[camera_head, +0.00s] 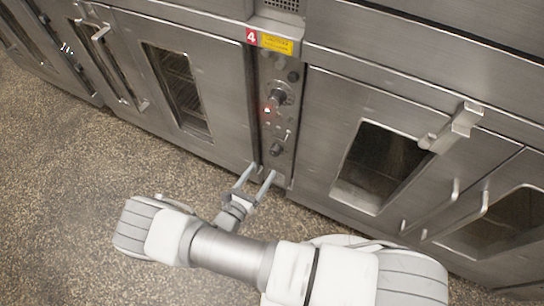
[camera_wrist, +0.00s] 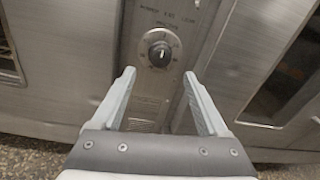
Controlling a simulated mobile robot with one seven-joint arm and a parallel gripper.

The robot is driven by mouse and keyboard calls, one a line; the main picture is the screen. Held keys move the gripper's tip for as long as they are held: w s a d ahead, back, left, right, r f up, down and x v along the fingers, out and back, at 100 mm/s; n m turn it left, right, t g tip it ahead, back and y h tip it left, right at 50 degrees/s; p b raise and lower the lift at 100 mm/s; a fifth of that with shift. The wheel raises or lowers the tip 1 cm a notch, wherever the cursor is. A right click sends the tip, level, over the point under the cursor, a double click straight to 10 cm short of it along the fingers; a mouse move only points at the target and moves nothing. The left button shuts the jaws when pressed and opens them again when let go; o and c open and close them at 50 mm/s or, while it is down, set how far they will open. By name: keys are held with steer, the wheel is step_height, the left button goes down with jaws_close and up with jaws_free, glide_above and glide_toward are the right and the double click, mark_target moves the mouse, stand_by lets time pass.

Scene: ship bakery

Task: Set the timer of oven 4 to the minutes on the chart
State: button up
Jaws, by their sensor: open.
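Oven 4 carries a red label with a 4 (camera_head: 251,36) at the top of its narrow control panel (camera_head: 268,130). A dark round timer knob (camera_head: 276,149) sits low on this panel. In the wrist view the knob (camera_wrist: 159,52) has a light pointer and a ring of small marks, too small to read. My gripper (camera_head: 261,172) is open and empty, just below the knob in the head view. In the wrist view its fingers (camera_wrist: 160,85) stand apart on either side below the knob, not touching it. No chart is in view.
More knobs (camera_head: 280,97) and a small red light (camera_head: 267,110) sit higher on the panel. A yellow label (camera_head: 277,43) is beside the number. Oven doors with windows flank the panel; a door handle (camera_head: 452,128) juts out at right. Speckled floor (camera_head: 70,200) is clear.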

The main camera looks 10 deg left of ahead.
mark_target(273, 154)
steer(key=b+x, duration=0.1)
steer(key=x, duration=0.6)
steer(key=shift+w, duration=0.35)
jaws_close()
